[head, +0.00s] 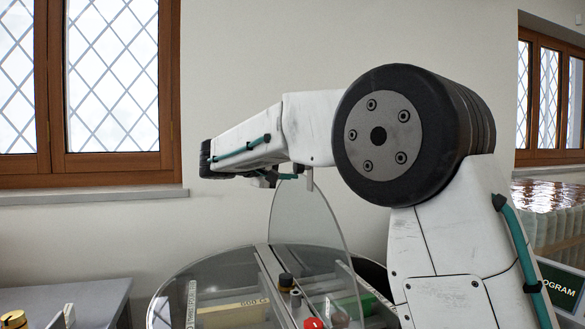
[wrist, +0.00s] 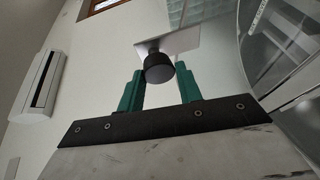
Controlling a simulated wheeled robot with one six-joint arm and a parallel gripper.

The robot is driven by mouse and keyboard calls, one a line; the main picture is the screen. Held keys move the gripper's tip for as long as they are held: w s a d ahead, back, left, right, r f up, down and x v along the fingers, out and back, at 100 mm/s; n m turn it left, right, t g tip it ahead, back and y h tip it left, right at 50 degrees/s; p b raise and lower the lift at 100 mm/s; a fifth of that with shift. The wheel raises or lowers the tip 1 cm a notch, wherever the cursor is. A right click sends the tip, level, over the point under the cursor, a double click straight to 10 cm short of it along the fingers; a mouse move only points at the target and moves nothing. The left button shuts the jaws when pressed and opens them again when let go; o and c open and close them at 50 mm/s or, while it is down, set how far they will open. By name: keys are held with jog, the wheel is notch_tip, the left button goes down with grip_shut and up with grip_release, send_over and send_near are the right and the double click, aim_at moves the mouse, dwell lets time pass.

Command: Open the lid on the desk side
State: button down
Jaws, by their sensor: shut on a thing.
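A round tank (head: 160,290) with a clear lid in two halves stands low in the head view. One clear half, the raised lid (head: 315,225), stands steeply up from the centre bar; the left half (head: 215,275) lies flat. My gripper (head: 268,180) is at the top of the raised half, small and partly hidden by my arm. In the wrist view its green fingers (wrist: 160,88) are shut on a dark round knob (wrist: 158,68), with a pale plate behind it. The raised lid's lower edge is partly hidden behind my arm.
A grey desk (head: 85,298) with a brass-coloured item (head: 14,319) is at the lower left. Small bottles and a red cap (head: 314,323) are at the tank's middle. A green sign (head: 560,288) stands at the right. The wall behind is bare between windows.

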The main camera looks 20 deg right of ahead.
jog(key=shift+f, duration=0.25)
jog(key=c, duration=0.9)
grip_release()
jog(key=shift+c, duration=0.2)
jog(key=shift+r, duration=0.1)
jog(key=shift+a, duration=0.25)
jog(key=f+v, duration=0.1)
jog(key=v, duration=0.6)
jog(key=shift+r, duration=0.55)
jog(key=shift+s+a, duration=0.1)
jog(key=shift+a, duration=0.05)
